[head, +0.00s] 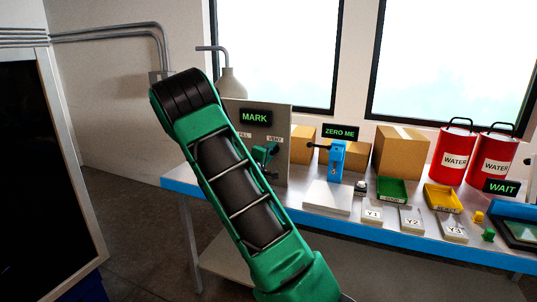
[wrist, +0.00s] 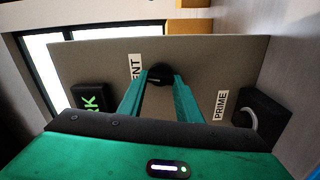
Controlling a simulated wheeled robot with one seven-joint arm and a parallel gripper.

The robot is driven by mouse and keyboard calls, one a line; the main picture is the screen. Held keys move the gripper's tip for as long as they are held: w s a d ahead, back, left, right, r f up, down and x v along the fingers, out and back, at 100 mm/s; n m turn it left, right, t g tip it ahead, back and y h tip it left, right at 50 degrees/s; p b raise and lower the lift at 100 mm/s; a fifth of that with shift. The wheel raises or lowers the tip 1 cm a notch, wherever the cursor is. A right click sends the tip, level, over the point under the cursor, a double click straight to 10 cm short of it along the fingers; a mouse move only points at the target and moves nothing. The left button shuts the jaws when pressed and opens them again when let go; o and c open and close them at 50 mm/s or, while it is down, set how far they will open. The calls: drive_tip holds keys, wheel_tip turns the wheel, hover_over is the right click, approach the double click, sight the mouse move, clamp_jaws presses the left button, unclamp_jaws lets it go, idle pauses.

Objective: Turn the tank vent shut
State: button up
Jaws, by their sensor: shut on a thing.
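The vent is a round black knob (wrist: 160,71) on the grey panel (wrist: 225,62), beside a partly hidden label (wrist: 135,68) ending in "ENT". In the wrist view my gripper (wrist: 161,80) has its two green fingers on either side of the knob, shut on it. In the head view my gripper (head: 265,157) is at the face of the upright panel (head: 284,115), just below the "VENT" label (head: 274,139). The knob is hidden there by the fingers, and my arm covers the panel's left part. I cannot tell how far the knob is turned.
A "PRIME" label (wrist: 220,104) and a black box with a grey curved part (wrist: 262,113) are near the fingers. Right of the panel stand a blue stand (head: 337,160), cardboard boxes (head: 400,152), trays and red water cans (head: 455,155) on the bench.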

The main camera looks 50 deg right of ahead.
drive_tip(key=shift+w+a+f+n, duration=0.1)
drive_tip(key=shift+w+a+n, duration=0.1)
drive_tip(key=shift+n, duration=0.35)
drive_tip(key=shift+w+a+f+n, duration=0.1)
drive_tip(key=shift+w+n, duration=0.05)
drive_tip(key=shift+n, duration=0.4)
drive_tip(key=o, duration=0.9)
drive_tip(key=shift+f, duration=0.1)
drive_tip(key=shift+o, duration=0.7)
drive_tip(key=shift+s+d, duration=0.15)
drive_tip(key=v, duration=1)
drive_tip(key=shift+s+a, duration=0.15)
drive_tip(key=shift+a, duration=0.2)
